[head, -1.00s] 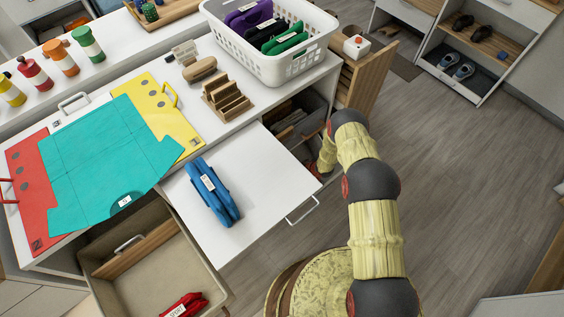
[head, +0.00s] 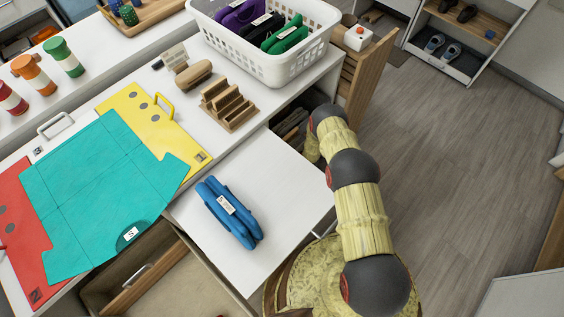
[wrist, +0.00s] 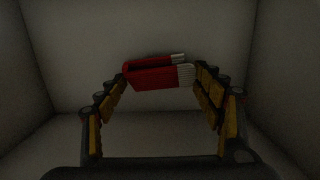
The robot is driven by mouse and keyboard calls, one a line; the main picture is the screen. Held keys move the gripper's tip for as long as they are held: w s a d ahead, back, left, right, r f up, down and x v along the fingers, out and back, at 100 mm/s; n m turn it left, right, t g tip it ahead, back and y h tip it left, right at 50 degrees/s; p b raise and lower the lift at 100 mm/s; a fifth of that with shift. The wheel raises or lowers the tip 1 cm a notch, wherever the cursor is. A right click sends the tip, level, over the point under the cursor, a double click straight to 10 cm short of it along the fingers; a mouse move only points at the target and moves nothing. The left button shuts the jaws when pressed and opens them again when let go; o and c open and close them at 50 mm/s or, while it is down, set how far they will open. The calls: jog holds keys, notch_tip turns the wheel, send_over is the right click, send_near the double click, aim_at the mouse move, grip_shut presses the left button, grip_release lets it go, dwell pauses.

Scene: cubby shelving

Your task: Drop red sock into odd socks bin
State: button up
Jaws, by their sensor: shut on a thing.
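The red sock (wrist: 152,76), folded with a pale ribbed end, shows in the wrist view between the fingertips of my gripper (wrist: 160,80). My gripper is shut on it. Around it are plain pale walls of a dim, box-like space (wrist: 160,25); I cannot tell whether this is the odd socks bin. In the head view my arm reaches into a dark opening (head: 290,128) under the white counter, so the gripper and sock are hidden there. No label for the odd socks bin is readable.
A white pull-out board (head: 270,185) bears a blue folded bundle (head: 230,212) beside my arm. A white basket (head: 285,68) stands on the counter. A beige drawer (head: 180,280) is open below. The floor at right is clear.

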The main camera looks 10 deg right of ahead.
jog(key=shift+r, duration=0.1)
jog(key=shift+f, duration=0.35)
jog(key=o, duration=1)
jog(key=shift+c, duration=0.2)
jog(key=shift+o, duration=0.7)
jog(key=shift+r, duration=0.1)
